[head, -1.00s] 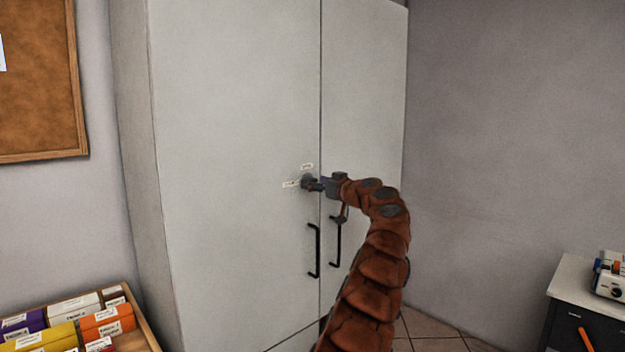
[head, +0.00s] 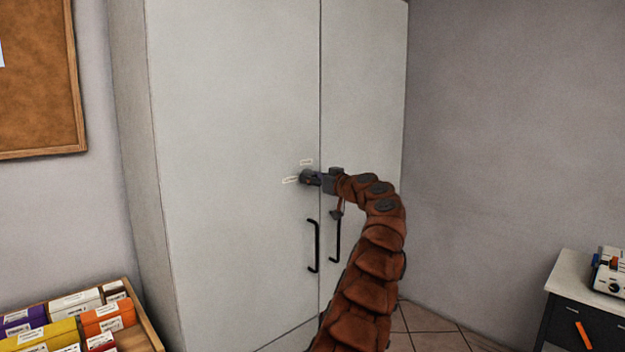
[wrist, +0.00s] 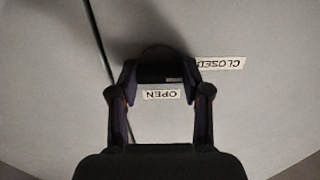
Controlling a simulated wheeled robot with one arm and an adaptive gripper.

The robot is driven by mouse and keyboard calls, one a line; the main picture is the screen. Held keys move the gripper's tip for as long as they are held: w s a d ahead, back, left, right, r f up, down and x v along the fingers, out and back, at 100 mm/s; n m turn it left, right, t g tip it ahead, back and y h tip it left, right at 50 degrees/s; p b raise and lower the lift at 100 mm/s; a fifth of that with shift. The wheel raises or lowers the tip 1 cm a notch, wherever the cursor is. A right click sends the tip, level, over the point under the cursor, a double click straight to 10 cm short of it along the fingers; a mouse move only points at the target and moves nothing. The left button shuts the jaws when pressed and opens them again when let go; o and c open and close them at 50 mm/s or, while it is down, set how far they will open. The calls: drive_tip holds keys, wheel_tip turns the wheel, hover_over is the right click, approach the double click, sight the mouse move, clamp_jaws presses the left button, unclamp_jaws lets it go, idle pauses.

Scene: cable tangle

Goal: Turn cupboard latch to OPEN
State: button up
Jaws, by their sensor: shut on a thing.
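The cupboard latch (head: 305,176) is a small dark knob on the left door of the tall pale grey cupboard (head: 235,120), close to the seam. In the wrist view the dark latch (wrist: 163,62) is between my fingertips. My gripper (head: 312,178) is shut on it from the right; it also shows in the wrist view (wrist: 160,80). The OPEN label (wrist: 160,94) and the CLOSED label (wrist: 221,63) appear upside down there. In the head view, one small label is above the latch and one is left of it. My fingers hide which way the latch points.
Two black door handles (head: 316,246) hang below the latch, either side of the seam. My arm crosses in front of the right door. A wooden tray of boxes (head: 142,310) is at lower left. A dark cabinet (head: 575,325) stands at lower right.

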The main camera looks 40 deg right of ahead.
drive_tip(key=shift+c, duration=0.7)
drive_tip(key=shift+m, duration=0.3)
drive_tip(key=m+p, duration=0.7)
drive_tip(key=m, duration=1)
drive_tip(key=shift+m, duration=0.3)
